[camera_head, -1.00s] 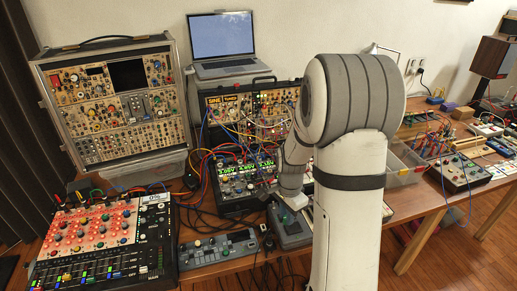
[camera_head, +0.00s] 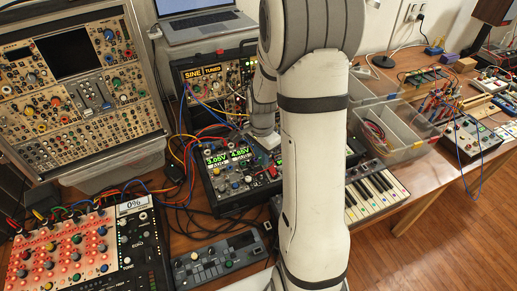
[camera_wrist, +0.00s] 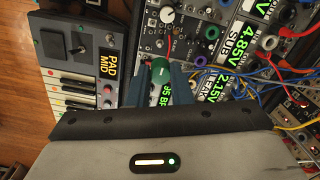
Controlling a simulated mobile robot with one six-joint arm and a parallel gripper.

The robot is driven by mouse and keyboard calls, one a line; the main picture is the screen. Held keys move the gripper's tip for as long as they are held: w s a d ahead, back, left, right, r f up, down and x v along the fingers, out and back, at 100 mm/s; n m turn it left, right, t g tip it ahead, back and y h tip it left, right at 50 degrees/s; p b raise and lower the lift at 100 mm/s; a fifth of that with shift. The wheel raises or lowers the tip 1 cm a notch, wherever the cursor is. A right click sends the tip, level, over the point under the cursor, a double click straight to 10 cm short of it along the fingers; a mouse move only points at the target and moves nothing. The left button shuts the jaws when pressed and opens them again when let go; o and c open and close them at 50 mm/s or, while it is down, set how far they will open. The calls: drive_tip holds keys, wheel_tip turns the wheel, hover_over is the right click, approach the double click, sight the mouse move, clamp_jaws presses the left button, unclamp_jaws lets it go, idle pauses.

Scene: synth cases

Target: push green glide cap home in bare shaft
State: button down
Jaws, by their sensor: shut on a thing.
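In the wrist view the green cap (camera_wrist: 158,69) is between the two blue-grey fingers of my gripper (camera_wrist: 160,76), which are shut on it. A green display (camera_wrist: 165,95) with black characters shows just below it, partly hidden by my gripper. In the head view my gripper (camera_head: 266,142) is low over the module case (camera_head: 225,180), and my arm hides the cap.
A small keyboard (camera_head: 370,190) lies right of my arm, with clear bins (camera_head: 390,125) behind it. Patch cables (camera_wrist: 288,68) crowd the right of the wrist view. A laptop (camera_head: 205,25) stands behind, and a red-lit mixer (camera_head: 75,250) sits at front left.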

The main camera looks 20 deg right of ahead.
sight(261, 175)
wheel_tip(261, 175, down, 3)
drive_tip(key=shift+r+b, duration=0.1)
drive_tip(key=shift+b, duration=0.7)
drive_tip(key=shift+a+f+b, duration=0.1)
drive_tip(key=shift+f+b, duration=0.7)
drive_tip(key=shift+f, duration=0.35)
drive_tip(key=shift+f+b, duration=0.2)
drive_tip(key=shift+b, duration=0.2)
idle(0.4)
drive_tip(key=shift+f, duration=0.3)
drive_tip(key=shift+f+b, duration=0.75)
drive_tip(key=shift+b, duration=0.1)
drive_tip(key=c, duration=1.2)
unclamp_jaws()
drive_tip(key=shift+c, duration=0.2)
drive_tip(key=shift+r, duration=3.9)
